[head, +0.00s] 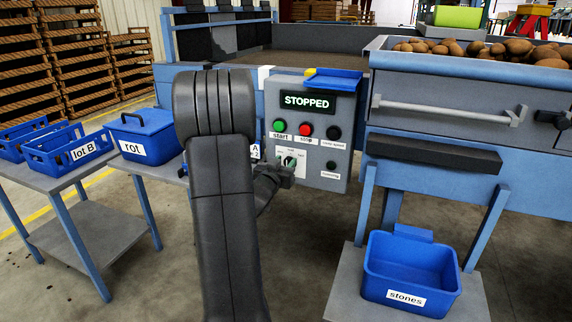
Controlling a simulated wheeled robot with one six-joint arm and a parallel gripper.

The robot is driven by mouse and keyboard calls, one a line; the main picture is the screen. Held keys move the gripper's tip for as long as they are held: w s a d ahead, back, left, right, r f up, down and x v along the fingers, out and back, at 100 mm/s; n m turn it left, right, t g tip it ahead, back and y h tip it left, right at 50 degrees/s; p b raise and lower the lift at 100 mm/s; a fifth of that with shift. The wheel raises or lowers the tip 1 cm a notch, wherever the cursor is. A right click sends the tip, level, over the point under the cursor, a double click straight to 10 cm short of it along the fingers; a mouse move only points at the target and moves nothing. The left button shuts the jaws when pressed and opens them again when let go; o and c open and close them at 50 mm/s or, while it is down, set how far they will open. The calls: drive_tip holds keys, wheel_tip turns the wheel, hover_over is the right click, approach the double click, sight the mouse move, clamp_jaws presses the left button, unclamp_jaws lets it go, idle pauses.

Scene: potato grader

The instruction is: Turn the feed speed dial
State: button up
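The grey control panel (315,95) faces me at the middle, with a lit display reading STOPPED. Low on its left is a white plate (291,152) with small markings around a dial (290,161). My dark gripper (286,174) is at the lower edge of this plate and overlaps it in the picture. I cannot tell whether it touches the dial. My arm hides part of the gripper, and its finger opening is not clear. A black knob (333,132) at upper right has a small label, hard to read.
Green start (279,125) and red stop (305,130) buttons sit above the plate. A smaller black knob (331,165) is at lower right. A blue tray (333,79) tops the panel. A blue stones bin (411,272) stands below right; a rot bin (143,134) stands left.

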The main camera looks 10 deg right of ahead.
drive_tip(key=shift+x, duration=0.75)
clamp_jaws()
